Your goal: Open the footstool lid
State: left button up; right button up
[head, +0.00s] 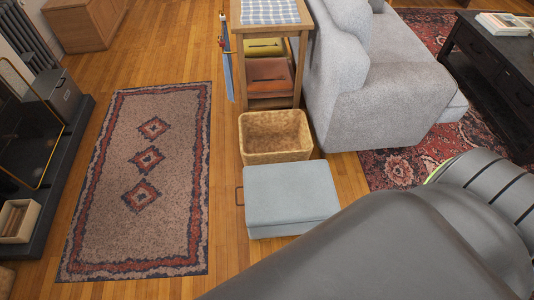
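The footstool (290,196) is a light blue-grey box on the wooden floor, just right of the picture's middle. Its lid lies flat and looks shut. A thin brown loop or handle (239,196) sticks out at its left side. My dark grey arm fills the lower right and passes close in front of the footstool in the picture, hiding part of its near right corner. Neither of my grippers shows in the head view.
A patterned rug (150,215) lies left, with free floor between.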

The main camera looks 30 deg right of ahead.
aim_at(275, 195)
jog(key=i+j+z, duration=0.15)
jog(key=j+z, duration=0.25)
jog(key=i+j+z, duration=0.1)
jog(key=j+z, duration=0.2)
jog(key=z, duration=0.15)
jog(key=j+z, duration=0.85)
